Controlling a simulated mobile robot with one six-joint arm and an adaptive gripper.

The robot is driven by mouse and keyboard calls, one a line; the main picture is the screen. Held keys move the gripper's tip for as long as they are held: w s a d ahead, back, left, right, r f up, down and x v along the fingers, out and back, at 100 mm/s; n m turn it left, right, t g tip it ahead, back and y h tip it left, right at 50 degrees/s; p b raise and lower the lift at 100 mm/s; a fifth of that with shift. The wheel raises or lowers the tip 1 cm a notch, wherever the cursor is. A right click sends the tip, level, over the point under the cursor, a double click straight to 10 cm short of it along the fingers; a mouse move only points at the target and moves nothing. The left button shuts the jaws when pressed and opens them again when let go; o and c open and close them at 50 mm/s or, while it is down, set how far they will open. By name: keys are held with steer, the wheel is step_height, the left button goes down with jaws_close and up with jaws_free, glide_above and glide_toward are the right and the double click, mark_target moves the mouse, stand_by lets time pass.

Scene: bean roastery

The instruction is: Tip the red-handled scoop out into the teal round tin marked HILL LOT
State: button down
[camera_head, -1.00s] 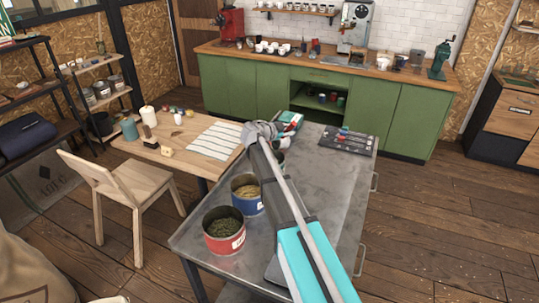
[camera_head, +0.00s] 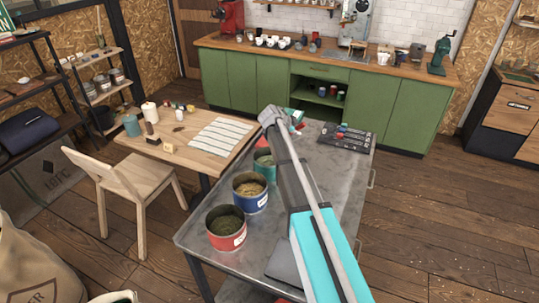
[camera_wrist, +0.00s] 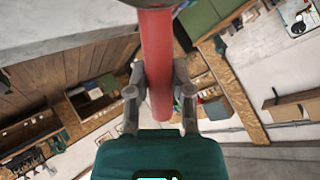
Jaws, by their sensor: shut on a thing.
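In the wrist view, my gripper (camera_wrist: 160,80) is shut on the red handle (camera_wrist: 157,55) of the scoop. Only a dark edge of the scoop's bowl (camera_wrist: 160,3) shows at the top, so its contents are hidden. In the head view, the teal round tin (camera_head: 263,163) stands upright on the grey metal table, behind the blue tin. My arm covers its right side, and I cannot read its label. My arm reaches over the table past the tin, and its end is at the far side, largely hidden, with teal and red parts showing.
A blue tin (camera_head: 249,199) with tan contents and a red tin (camera_head: 226,238) with dark green contents stand in line on the metal table (camera_head: 335,185). A dark tray (camera_head: 347,138) lies at its far right. A wooden table (camera_head: 185,150) and chair (camera_head: 130,185) are to the left.

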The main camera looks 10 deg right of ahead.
steer(key=w+d+f+g+y+b, duration=0.1)
steer(key=d+f+y+b, duration=0.1)
steer(key=d+f+y, duration=0.2)
steer(key=w+d+f+m+g+y+b, duration=0.1)
steer(key=w+d+f+g+y+b, duration=0.1)
steer(key=d+f+y, duration=0.3)
steer(key=shift+w+d+f+g+b, duration=0.25)
steer(key=shift+d+f+b, duration=0.4)
steer(key=shift+f, duration=0.85)
stand_by(1.2)
